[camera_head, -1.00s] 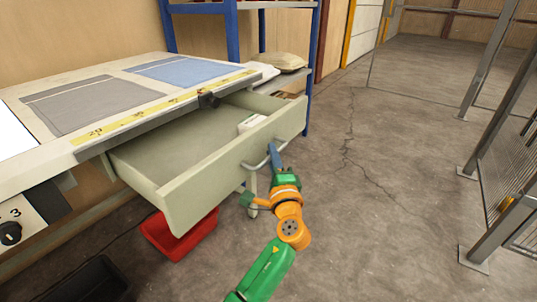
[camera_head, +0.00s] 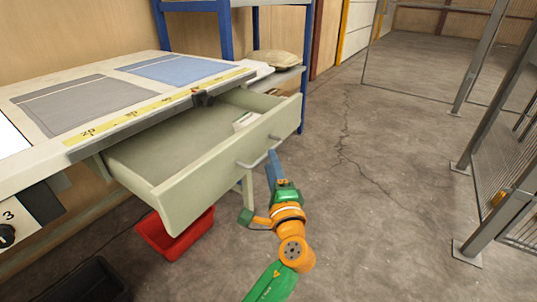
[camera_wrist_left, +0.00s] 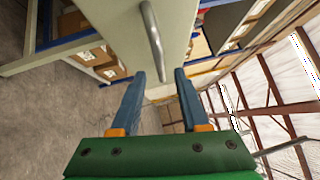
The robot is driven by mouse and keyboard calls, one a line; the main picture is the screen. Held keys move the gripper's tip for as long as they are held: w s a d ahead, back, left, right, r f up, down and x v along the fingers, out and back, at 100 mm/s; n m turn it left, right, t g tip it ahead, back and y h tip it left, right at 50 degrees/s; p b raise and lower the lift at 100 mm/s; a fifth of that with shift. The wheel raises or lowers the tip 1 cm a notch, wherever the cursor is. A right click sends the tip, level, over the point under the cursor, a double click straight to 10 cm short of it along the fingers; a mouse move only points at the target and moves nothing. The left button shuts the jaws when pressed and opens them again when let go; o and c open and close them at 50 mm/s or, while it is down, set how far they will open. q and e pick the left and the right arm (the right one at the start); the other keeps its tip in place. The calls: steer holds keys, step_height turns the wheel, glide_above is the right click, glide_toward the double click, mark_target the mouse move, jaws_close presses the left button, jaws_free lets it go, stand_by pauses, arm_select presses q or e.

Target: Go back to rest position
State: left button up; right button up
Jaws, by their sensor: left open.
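My left gripper (camera_head: 273,160) is in front of the open drawer (camera_head: 190,190), close to its handle (camera_head: 262,154) in the head view. In the left wrist view its two blue fingers (camera_wrist_left: 158,85) are apart with nothing between them. The drawer handle (camera_wrist_left: 153,38) shows beyond the fingertips there, apart from them. The drawer is pulled out from under the table (camera_head: 40,160) and holds a small white item (camera_head: 246,120). My right gripper is not in view.
A grey cloth (camera_head: 75,104) and a blue cloth (camera_head: 180,71) lie on the table. A red bin (camera_head: 176,238) and a black bin (camera_head: 92,282) stand on the floor below. A blue-posted shelf (camera_head: 308,50) is behind. The floor (camera_head: 390,190) to the right is clear, up to a mesh fence (camera_head: 505,165).

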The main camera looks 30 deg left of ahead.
arm_select(q)
steer(key=v, duration=0.2)
steer(key=shift+s+d, duration=0.1)
steer(key=shift+s, duration=0.15)
